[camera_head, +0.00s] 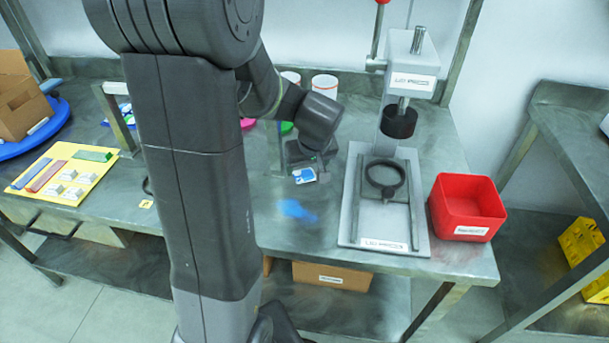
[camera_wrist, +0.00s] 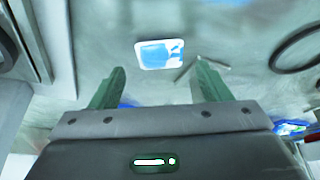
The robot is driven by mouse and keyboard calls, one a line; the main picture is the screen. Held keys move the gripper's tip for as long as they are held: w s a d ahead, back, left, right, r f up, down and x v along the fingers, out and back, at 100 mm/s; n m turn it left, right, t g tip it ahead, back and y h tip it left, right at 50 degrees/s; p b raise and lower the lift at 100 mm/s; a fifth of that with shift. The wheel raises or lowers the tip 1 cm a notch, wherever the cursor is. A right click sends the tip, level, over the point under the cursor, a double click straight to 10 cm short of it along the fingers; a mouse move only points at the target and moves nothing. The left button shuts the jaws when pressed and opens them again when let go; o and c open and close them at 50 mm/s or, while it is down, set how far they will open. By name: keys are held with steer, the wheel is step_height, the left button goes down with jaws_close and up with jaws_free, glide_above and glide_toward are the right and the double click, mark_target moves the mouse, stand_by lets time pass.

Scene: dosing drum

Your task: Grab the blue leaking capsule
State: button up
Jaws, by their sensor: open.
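The blue leaking capsule (camera_head: 304,175) is a small flat white-edged pad with a blue face, lying on the metal table. In the wrist view the capsule (camera_wrist: 158,54) lies ahead of the two green fingertips, roughly centred between them and not between the jaws. My gripper (camera_head: 312,163) is just behind the capsule in the head view, low over the table. In the wrist view my gripper (camera_wrist: 158,78) is open and empty. Its exact height above the table cannot be told.
A blue smear (camera_head: 297,209) lies on the table in front of the capsule. A grey press (camera_head: 350,225) with a black ring (camera_head: 386,180) stands to the right, then a red bin (camera_head: 468,205). White cups (camera_head: 325,85) stand behind. A yellow board (camera_head: 62,174) with small blocks lies left.

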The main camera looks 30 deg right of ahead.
mark_target(305, 173)
steer(key=shift+x, duration=1.55)
steer(key=c, duration=1.1)
steer(key=shift+o, duration=0.2)
steer(key=shift+r, duration=0.1)
